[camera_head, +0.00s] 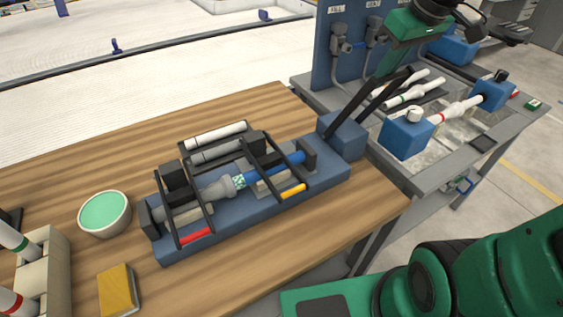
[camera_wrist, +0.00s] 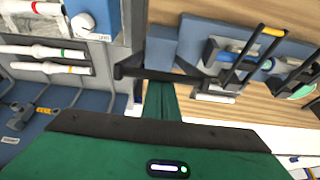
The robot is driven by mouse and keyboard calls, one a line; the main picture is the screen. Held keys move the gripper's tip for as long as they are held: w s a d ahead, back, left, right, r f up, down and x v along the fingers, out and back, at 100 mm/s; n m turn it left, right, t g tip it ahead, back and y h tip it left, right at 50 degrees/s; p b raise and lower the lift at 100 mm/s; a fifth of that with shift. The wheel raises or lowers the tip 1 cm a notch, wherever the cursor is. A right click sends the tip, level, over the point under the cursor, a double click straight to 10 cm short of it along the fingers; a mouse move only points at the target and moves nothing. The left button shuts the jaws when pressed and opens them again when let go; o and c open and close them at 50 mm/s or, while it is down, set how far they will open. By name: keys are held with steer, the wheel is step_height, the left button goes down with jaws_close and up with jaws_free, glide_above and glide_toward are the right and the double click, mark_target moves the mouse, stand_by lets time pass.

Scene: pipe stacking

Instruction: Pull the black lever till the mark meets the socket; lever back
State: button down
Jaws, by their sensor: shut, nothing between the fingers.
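The black lever (camera_head: 358,101) rises tilted from a blue block (camera_head: 342,136) at the right end of the blue press base (camera_head: 328,182). My gripper (camera_head: 386,71) is shut and empty at the lever's upper end. In the wrist view its green fingers (camera_wrist: 161,92) reach the lever's black crossbar (camera_wrist: 168,76); I cannot tell whether they touch it. On the base, a grey pipe with a wider socket (camera_head: 217,188) faces a blue pipe (camera_head: 287,163). A pale checkered mark (camera_head: 239,181) lies right at the socket's mouth; any small gap is too fine to tell.
Black clamp frames with a red handle (camera_head: 195,236) and a yellow handle (camera_head: 293,191) cross the pipes. A green-filled bowl (camera_head: 105,213) and a yellow sponge (camera_head: 117,290) stand at left. A grey bench (camera_head: 440,172) with blue blocks and white pipes stands right.

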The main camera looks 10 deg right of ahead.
steer(key=shift+s+d+f, duration=0.25)
steer(key=shift+s+f, duration=0.05)
steer(key=shift+s, duration=0.3)
steer(key=shift+s+d+f, duration=0.2)
steer(key=shift+s+f, duration=0.1)
steer(key=shift+s, duration=0.3)
steer(key=shift+s+d+f, duration=0.35)
steer(key=shift+s+f, duration=0.35)
steer(key=shift+s, duration=0.15)
steer(key=shift+s+d+f, duration=0.25)
steer(key=shift+s+f, duration=0.45)
steer(key=shift+s, duration=0.05)
steer(key=shift+s+d+f, duration=0.25)
steer(key=shift+s+f, duration=0.45)
steer(key=shift+s, duration=0.05)
stand_by(2.4)
steer(key=shift+w, duration=0.1)
steer(key=w+a+v, duration=0.1)
steer(key=v, duration=0.7)
steer(key=shift+d+r, duration=0.35)
steer(key=shift+r, duration=0.2)
stand_by(0.6)
